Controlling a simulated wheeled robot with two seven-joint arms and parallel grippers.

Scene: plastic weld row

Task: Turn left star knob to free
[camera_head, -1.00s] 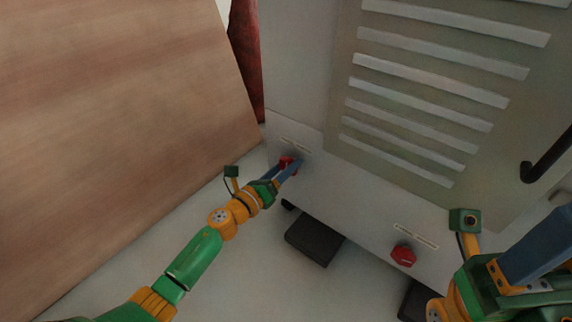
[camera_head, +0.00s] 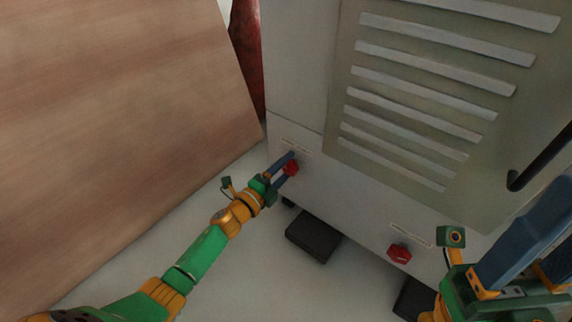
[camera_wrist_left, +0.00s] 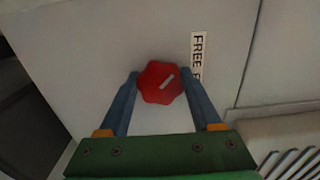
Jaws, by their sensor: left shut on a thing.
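The left star knob (camera_head: 291,168) is red and sits low on the pale cabinet front. My left gripper (camera_head: 291,162) has its blue fingers on either side of it, shut on it. The left wrist view shows the knob (camera_wrist_left: 159,82) between the fingertips, with a short pale pointer line slanting up and right. A printed label (camera_wrist_left: 197,58) reading "FREE" and a cut-off letter is to its right. A second red star knob (camera_head: 399,253) is lower right in the head view. My right gripper (camera_head: 535,235) is at the right edge; its opening is unclear.
A slatted vent panel (camera_head: 420,90) and a dark handle (camera_head: 540,160) are on the cabinet above. Dark feet (camera_head: 313,238) stand below it. A large wooden panel (camera_head: 110,130) rises on the left, near my left arm. Pale floor lies between.

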